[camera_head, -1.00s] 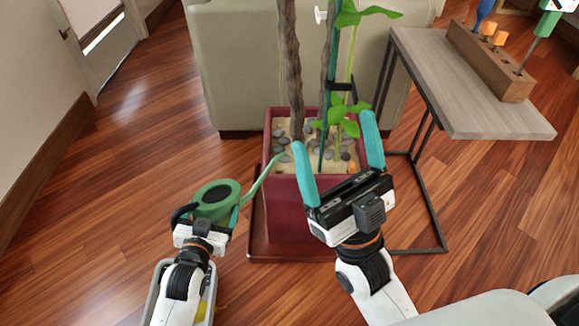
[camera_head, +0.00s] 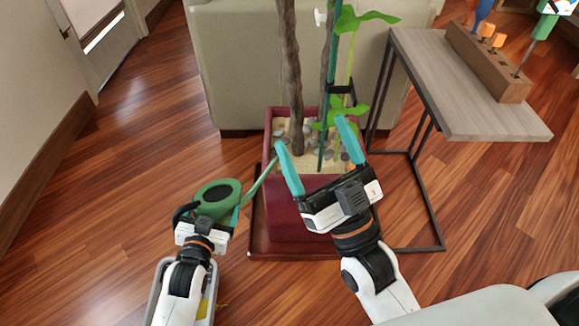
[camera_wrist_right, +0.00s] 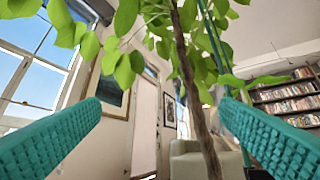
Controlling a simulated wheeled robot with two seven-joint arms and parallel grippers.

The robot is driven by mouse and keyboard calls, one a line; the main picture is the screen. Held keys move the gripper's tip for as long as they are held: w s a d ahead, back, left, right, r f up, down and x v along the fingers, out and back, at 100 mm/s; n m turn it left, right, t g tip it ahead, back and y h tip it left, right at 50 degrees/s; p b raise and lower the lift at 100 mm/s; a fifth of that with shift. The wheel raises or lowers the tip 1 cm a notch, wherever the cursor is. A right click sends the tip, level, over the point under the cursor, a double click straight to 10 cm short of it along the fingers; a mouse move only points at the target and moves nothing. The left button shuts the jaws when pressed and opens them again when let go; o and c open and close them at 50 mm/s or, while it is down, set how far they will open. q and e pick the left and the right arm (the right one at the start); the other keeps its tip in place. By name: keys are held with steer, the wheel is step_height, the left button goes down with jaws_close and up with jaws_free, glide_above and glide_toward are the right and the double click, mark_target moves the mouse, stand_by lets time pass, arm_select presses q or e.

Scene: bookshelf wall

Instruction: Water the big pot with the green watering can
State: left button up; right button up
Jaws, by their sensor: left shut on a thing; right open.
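The green watering can (camera_head: 217,199) is at the left in the head view. My left gripper (camera_head: 206,219) is shut on it, and its spout (camera_head: 259,178) points up and right toward the pot's near left rim. The big dark red pot (camera_head: 300,200) stands on the floor in a tray, with sandy soil, grey stones, trunks and a green stake. My right gripper (camera_head: 315,150) is open and empty in front of the pot, fingers spread before the soil and plants. The right wrist view shows its two teal fingers apart with the trunk (camera_wrist_right: 203,110) beyond them.
A grey side table (camera_head: 440,75) with a wooden tool holder (camera_head: 487,60) stands right of the pot. A beige sofa (camera_head: 235,65) is behind it. A grey bin-like container (camera_head: 160,285) is below my left arm. Floor at the left is clear.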

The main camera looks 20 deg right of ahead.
arm_select(q)
steer(key=shift+r+p, duration=0.35)
steer(key=shift+r, duration=0.05)
steer(key=shift+r+p, duration=0.15)
steer(key=shift+p, duration=0.15)
arm_select(e)
steer(key=shift+w+f+g+h, duration=0.25)
steer(key=shift+w+f+g, duration=0.2)
steer(key=shift+f+g, duration=0.25)
steer(key=shift+w+f+g+h, duration=0.2)
steer(key=shift+w+f+g, duration=0.3)
steer(key=shift+f, duration=0.25)
steer(key=shift+w+f+g+h, duration=0.25)
steer(key=shift+w+f+g, duration=0.15)
steer(key=shift+f+g, duration=0.35)
arm_select(q)
steer(key=shift+r, duration=0.1)
steer(key=shift+r+p, duration=0.15)
steer(key=shift+p, duration=0.35)
steer(key=shift+r+p, duration=0.2)
steer(key=shift+p, duration=0.15)
steer(key=shift+d+r+p, duration=0.1)
steer(key=shift+r+p, duration=0.05)
steer(key=shift+p, duration=0.2)
steer(key=shift+r, duration=0.1)
arm_select(e)
step_height(320, 180, down, 10)
steer(key=d+g+h, duration=0.2)
steer(key=g, duration=0.5)
steer(key=shift+s, duration=0.45)
